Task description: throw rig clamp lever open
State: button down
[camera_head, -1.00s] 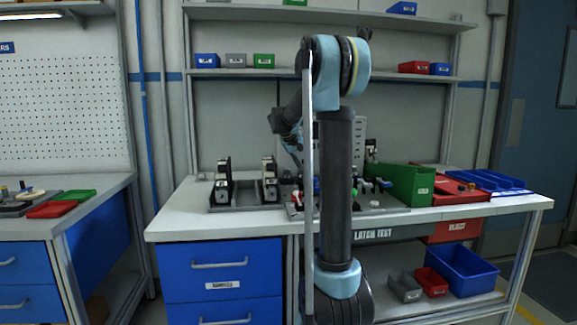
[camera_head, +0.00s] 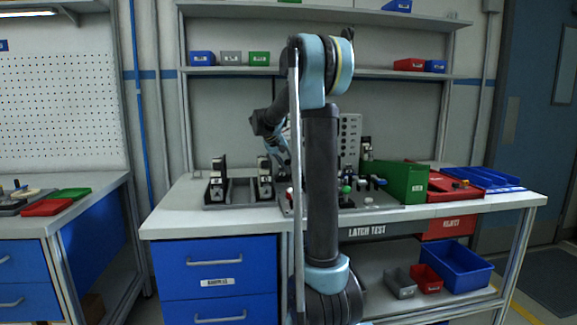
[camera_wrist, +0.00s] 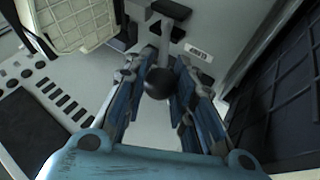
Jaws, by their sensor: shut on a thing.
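In the wrist view, the rig clamp lever's black ball knob (camera_wrist: 158,84) sits between the fingertips of my gripper (camera_wrist: 160,80). The fingers are shut on it. The grey lever stem (camera_wrist: 166,42) runs from the knob up to dark clamp parts (camera_wrist: 170,10) at the top edge. In the head view, the test rig's pale perforated panel (camera_head: 350,135) stands on the bench behind my arm. My arm hides the lever and most of my gripper there.
On the bench (camera_head: 170,212), two upright fixtures (camera_head: 219,180) stand on a dark base at left. A green bin (camera_head: 402,182), a red tray (camera_head: 452,188) and a blue tray (camera_head: 488,178) lie at right. The bench's front left corner is clear.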

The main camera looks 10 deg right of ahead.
jog(key=shift+a, duration=0.25)
jog(key=c, duration=1.3)
grip_release()
jog(key=shift+a, duration=0.1)
jog(key=v, duration=1.1)
jog(key=shift+s+r, duration=0.2)
jog(key=shift+r, duration=0.1)
